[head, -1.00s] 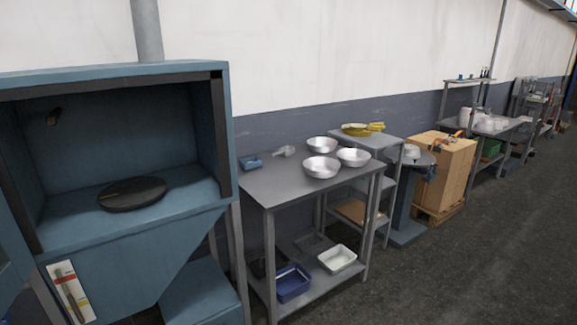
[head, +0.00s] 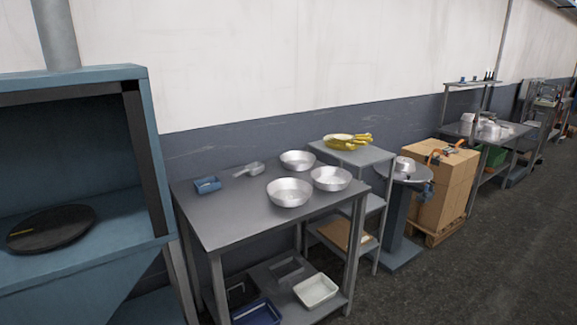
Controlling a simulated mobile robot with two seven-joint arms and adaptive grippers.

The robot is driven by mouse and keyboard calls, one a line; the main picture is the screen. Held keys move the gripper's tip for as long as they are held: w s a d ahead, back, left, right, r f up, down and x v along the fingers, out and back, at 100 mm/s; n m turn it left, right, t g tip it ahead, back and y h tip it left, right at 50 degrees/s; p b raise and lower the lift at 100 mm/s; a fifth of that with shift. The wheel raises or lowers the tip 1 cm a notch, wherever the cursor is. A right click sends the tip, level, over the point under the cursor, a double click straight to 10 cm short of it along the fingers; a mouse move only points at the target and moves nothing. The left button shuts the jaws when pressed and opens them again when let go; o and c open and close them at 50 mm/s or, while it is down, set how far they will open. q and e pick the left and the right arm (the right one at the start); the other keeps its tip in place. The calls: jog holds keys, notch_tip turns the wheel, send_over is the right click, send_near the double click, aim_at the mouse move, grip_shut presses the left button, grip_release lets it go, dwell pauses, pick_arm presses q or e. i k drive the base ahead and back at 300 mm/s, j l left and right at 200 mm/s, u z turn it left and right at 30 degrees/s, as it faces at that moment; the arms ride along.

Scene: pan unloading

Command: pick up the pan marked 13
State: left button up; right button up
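Three round silver pans stand on the grey metal table in the head view: one at the back (head: 298,160), one at the front (head: 289,193) and one at the right (head: 331,178). They look alike, and no number can be read on any of them, so I cannot tell which is marked 13. The pans stand close together near the table's right end. Neither of my grippers is in view.
The grey table (head: 215,222) also bears a blue tray (head: 207,185) and a metal scoop (head: 249,170). A blue cabinet (head: 152,190) with a dark disc (head: 50,229) stands at left. A shelf unit (head: 366,156) with yellow items stands right. Dark floor is open at lower right.

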aim_at(297, 160)
jog(key=i+l, duration=0.9)
